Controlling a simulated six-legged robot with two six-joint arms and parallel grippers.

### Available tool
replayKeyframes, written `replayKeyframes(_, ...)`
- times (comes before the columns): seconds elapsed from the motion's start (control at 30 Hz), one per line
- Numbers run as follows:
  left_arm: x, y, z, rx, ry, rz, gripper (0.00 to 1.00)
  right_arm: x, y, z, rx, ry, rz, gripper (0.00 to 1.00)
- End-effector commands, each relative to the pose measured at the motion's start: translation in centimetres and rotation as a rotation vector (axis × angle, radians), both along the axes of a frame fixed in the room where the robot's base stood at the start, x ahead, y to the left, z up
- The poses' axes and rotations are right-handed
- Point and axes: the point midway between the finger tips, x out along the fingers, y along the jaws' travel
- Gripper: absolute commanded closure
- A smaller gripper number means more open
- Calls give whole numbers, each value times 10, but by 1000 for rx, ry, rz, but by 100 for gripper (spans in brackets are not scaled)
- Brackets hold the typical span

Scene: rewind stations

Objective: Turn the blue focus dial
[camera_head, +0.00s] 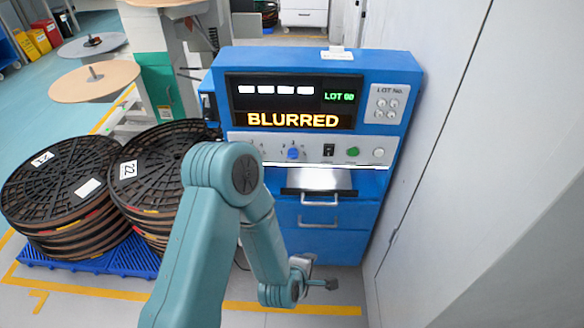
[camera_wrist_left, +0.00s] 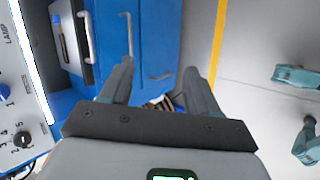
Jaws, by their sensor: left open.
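The blue focus dial (camera_head: 293,153) sits on the pale control panel of a blue machine (camera_head: 300,62), left of a black switch. Its edge also shows at the left of the left wrist view (camera_wrist_left: 4,92). The display (camera_head: 292,121) above it reads BLURRED in yellow and LOT 60 in green. My left gripper (camera_head: 320,272) is open and empty, low in front of the machine's drawers, well below and apart from the dial. Its two fingers (camera_wrist_left: 159,68) stand apart in the left wrist view. My right gripper is not in view.
A green button (camera_head: 353,151) and a pale knob (camera_head: 378,153) are to the right on the panel. A black knob (camera_wrist_left: 22,139) is near the dial. Reel stacks (camera_head: 62,190) on a blue pallet stand left. A grey wall (camera_head: 450,210) closes the right side.

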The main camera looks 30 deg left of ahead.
Motion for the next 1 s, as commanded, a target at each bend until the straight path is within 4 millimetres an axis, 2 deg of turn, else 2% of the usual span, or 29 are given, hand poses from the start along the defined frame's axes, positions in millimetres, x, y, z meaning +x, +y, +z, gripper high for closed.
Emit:
replayKeyframes(0.03,24,20,3,-54,-133,174,39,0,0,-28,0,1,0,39)
replayKeyframes(0.1,52,51,30,-161,-358,421,39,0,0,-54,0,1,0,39)
replayKeyframes(0.17,68,78,58,-259,-576,592,39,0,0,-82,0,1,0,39)
replayKeyframes(0.2,73,91,75,-306,-692,665,39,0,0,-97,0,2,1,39)
replayKeyframes(0.3,76,110,105,-347,-877,736,39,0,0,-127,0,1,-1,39)
replayKeyframes(0.4,76,115,119,-366,-954,741,39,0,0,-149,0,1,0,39)
replayKeyframes(0.5,76,114,126,-381,-990,733,39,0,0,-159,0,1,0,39)
replayKeyframes(0.67,82,115,128,-384,-993,727,39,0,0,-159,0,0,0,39)
replayKeyframes(0.77,94,122,130,-383,-993,728,39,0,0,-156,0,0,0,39)
replayKeyframes(1.0,142,152,129,-383,-991,728,39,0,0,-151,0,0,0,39)
